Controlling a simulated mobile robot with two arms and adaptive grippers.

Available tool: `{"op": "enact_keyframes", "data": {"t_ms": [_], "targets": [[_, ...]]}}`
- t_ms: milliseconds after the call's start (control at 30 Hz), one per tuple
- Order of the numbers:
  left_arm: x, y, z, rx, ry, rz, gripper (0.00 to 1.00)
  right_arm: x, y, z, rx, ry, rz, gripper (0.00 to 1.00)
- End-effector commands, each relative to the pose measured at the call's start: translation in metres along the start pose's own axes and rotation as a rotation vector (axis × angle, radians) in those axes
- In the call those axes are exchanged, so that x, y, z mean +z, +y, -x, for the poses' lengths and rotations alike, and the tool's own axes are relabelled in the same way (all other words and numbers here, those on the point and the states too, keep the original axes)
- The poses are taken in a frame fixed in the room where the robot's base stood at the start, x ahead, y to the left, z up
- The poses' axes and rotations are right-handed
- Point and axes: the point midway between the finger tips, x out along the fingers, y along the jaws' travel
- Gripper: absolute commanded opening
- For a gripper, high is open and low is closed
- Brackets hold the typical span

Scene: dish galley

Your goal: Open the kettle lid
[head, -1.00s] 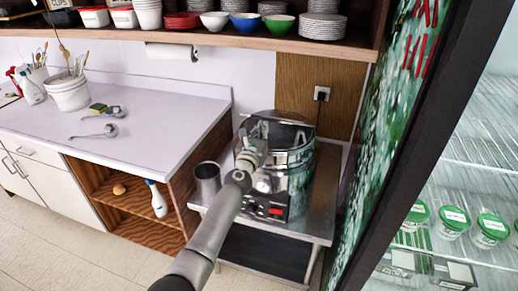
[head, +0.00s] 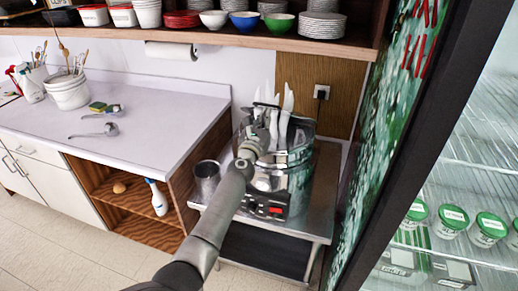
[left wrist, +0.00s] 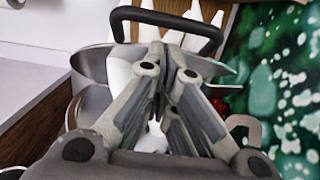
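The kettle (head: 297,178) is a large shiny metal pot on a steel stand, with a control box and a red switch low on its front. Several white pointed shapes (head: 287,103) stand up from its top; I cannot tell whether they are steam. They also show in the left wrist view (left wrist: 119,76). A black arched handle (left wrist: 165,14) rises beyond my fingers. The lid's exact angle is hidden by my arm. My left gripper (head: 256,130) is over the kettle's front top edge. Its fingers (left wrist: 170,58) look closed together, with nothing clearly between them. My right gripper is out of view.
A metal cup (head: 207,180) stands left of the kettle on the steel stand (head: 320,222). The counter (head: 150,110) holds a ladle, a sponge and a utensil bucket. A dish shelf (head: 220,37) hangs above. A glass-door fridge (head: 460,210) stands right.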

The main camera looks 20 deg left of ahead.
Motion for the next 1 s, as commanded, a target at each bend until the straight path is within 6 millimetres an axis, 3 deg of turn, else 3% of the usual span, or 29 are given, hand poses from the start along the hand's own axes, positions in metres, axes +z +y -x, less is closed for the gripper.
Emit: {"op": "enact_keyframes", "data": {"t_ms": [600, 1000], "targets": [[0.021, 0.002, -0.018, 0.001, -0.002, 0.000, 0.00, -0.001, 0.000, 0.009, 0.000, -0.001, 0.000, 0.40], [0.022, 0.002, -0.021, 0.001, -0.001, 0.000, 0.00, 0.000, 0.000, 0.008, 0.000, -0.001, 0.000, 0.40]]}}
